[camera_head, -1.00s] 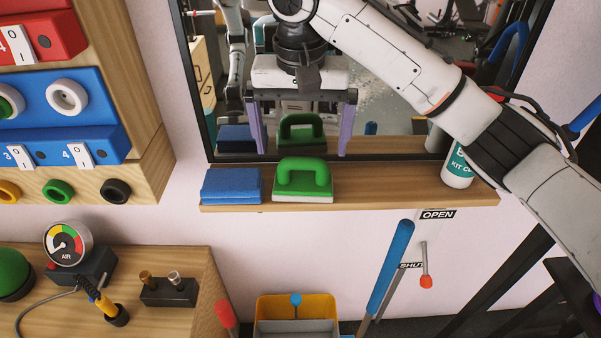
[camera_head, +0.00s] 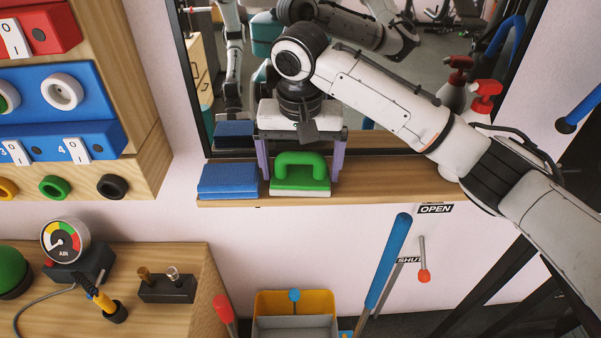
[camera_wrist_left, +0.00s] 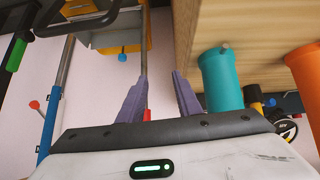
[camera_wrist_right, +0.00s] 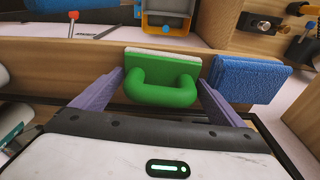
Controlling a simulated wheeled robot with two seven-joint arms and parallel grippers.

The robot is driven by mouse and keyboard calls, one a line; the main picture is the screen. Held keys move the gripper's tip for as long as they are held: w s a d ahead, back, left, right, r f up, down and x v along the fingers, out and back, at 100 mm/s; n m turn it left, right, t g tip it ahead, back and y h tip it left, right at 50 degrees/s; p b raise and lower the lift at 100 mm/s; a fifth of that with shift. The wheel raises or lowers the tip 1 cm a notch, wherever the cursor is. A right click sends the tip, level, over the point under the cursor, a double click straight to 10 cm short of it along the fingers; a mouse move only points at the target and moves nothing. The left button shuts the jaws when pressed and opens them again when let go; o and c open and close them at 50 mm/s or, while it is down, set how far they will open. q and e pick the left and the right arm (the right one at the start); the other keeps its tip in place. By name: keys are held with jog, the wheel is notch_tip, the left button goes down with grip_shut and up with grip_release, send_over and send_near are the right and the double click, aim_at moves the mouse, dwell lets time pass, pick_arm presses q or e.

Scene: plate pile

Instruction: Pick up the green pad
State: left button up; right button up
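The green pad (camera_head: 301,172) has a green arched handle on a green plate with a pale underside. It sits on the wooden shelf (camera_head: 400,180) below the mirror, and its handle faces me in the right wrist view (camera_wrist_right: 160,93). My right gripper (camera_head: 301,178) is open, with one purple finger on each side of the pad. In the right wrist view the fingers (camera_wrist_right: 160,90) stand apart beside the handle, with no clear contact. My left gripper (camera_wrist_left: 160,88) is open and empty in the left wrist view. It is out of the head view.
A blue sponge (camera_head: 229,181) lies on the shelf just left of the pad. The mirror (camera_head: 400,80) rises behind the shelf. Red-topped spray bottles (camera_head: 485,98) stand at the right. A gauge (camera_head: 65,240) is on the lower bench at left.

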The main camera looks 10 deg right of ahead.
jog(key=c, duration=0.6)
notch_tip(320, 180, up, 10)
jog(key=shift+r+p, duration=0.1)
jog(key=shift+p, duration=0.25)
